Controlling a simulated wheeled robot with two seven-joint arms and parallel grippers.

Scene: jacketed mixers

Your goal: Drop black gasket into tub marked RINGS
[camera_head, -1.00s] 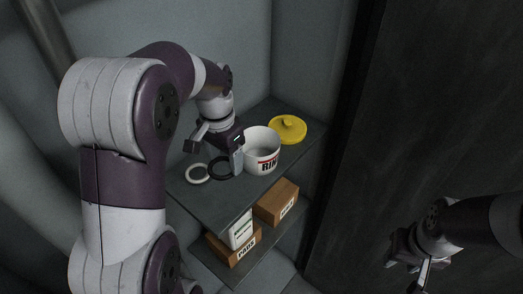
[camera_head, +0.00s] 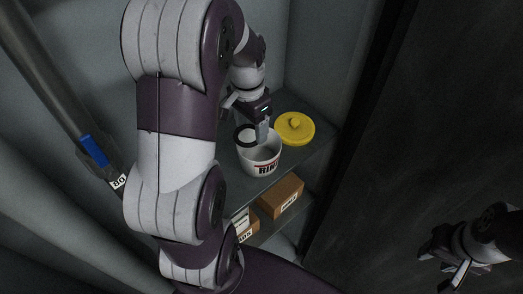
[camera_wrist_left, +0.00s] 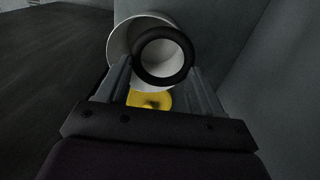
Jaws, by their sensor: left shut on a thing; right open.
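The black gasket (camera_head: 244,134) is held in my left gripper (camera_head: 262,133), off the shelf at the mouth of the white tub (camera_head: 262,165). The tub is upright, with red and black lettering of which "RIN" shows. In the left wrist view the gasket (camera_wrist_left: 164,77) sits between the two fingers (camera_wrist_left: 163,85), in front of the tub's open mouth (camera_wrist_left: 117,42). I cannot tell how far the gasket is above or inside the rim. My right gripper (camera_head: 447,268) is open and empty at the lower right, far from the tub.
A yellow lid (camera_head: 294,128) with a knob lies on the shelf (camera_head: 309,152) right of the tub; it also shows in the wrist view (camera_wrist_left: 150,99). Cardboard boxes (camera_head: 281,196) stand on the lower shelf. A dark panel (camera_head: 420,130) is at the right. My left arm hides the shelf's left part.

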